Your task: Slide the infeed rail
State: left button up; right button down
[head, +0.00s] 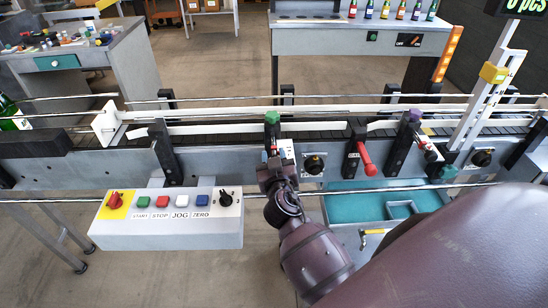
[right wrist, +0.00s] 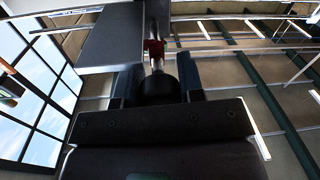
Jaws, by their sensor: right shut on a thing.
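The guide rail, seen as a white strip (head: 215,129), runs along the front of the conveyor (head: 90,165) at the left. A dark post with a green knob (head: 272,117) stands at its right end. My right gripper (head: 273,172) is at this post, below the knob. In the right wrist view its two dark fingers (right wrist: 158,85) flank a black rounded grip (right wrist: 158,92), with a red and metal part (right wrist: 154,50) beyond it. The gripper is shut on this grip; its exact contact is hard to see. My left gripper is not in view.
A control box (head: 165,222) with several buttons is left of my right arm. A red handle (head: 366,158) and a purple-knobbed post (head: 412,116) are to the right. A teal tray (head: 345,206) lies below. A green bottle (head: 10,112) stands at the far left.

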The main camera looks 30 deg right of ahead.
jog(key=shift+s+a+b, duration=0.25)
jog(key=shift+s+b, duration=0.1)
jog(key=shift+b, duration=0.05)
jog(key=c, duration=0.8)
grip_release()
jog(key=shift+o, duration=0.2)
